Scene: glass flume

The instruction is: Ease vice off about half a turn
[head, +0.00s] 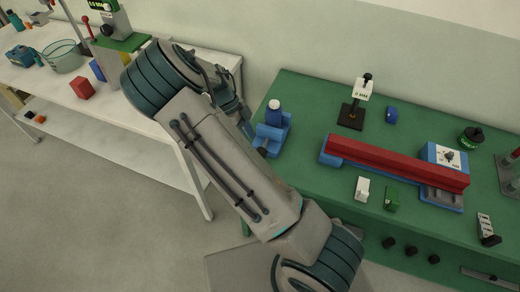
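A blue block-like fixture (270,140), which looks like the vice, stands at the left end of the green bench. A dark blue cylinder with a pale top (273,112) stands upright at it; I cannot tell whether jaws grip it. No vice handle can be made out. My gripper (240,117) is at the dark wrist parts just left of the vice, largely hidden behind my arm. Its fingers cannot be made out, nor whether it touches the vice.
A white table (222,70) stands left, with a floor gap between.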

